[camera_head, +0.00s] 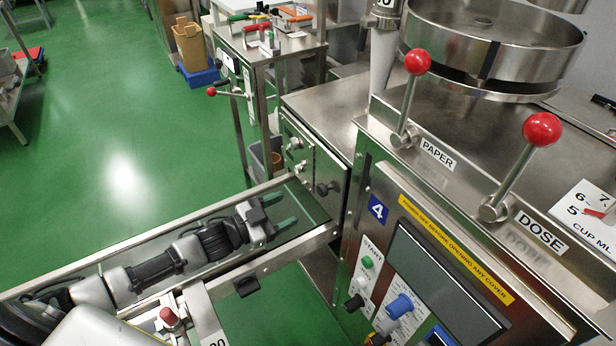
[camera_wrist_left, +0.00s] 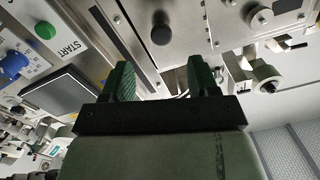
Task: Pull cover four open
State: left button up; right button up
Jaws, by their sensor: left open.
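My left gripper (camera_head: 290,209), with green fingers, is open and empty. It is in front of the cover, to the left of and below the knob, and apart from it. In the left wrist view my gripper (camera_wrist_left: 159,72) has its fingers well spread. My right gripper is not in view.
A steel rail frame (camera_head: 165,237) surrounds my left arm. The START panel (camera_head: 367,262), a PAPER lever (camera_head: 417,62) and a DOSE lever (camera_head: 542,129) are on the machine. Another machine (camera_head: 258,55) stands behind. The green floor at left is mostly clear.

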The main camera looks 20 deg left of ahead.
aim_at(319, 193)
pick_arm(q)
jog(key=x, duration=0.5)
jog(key=shift+d+r, duration=0.1)
jog(key=shift+r, duration=0.2)
jog(key=x, duration=0.5)
jog(key=shift+w+f, duration=0.1)
jog(key=shift+w+d, duration=0.2)
grip_shut()
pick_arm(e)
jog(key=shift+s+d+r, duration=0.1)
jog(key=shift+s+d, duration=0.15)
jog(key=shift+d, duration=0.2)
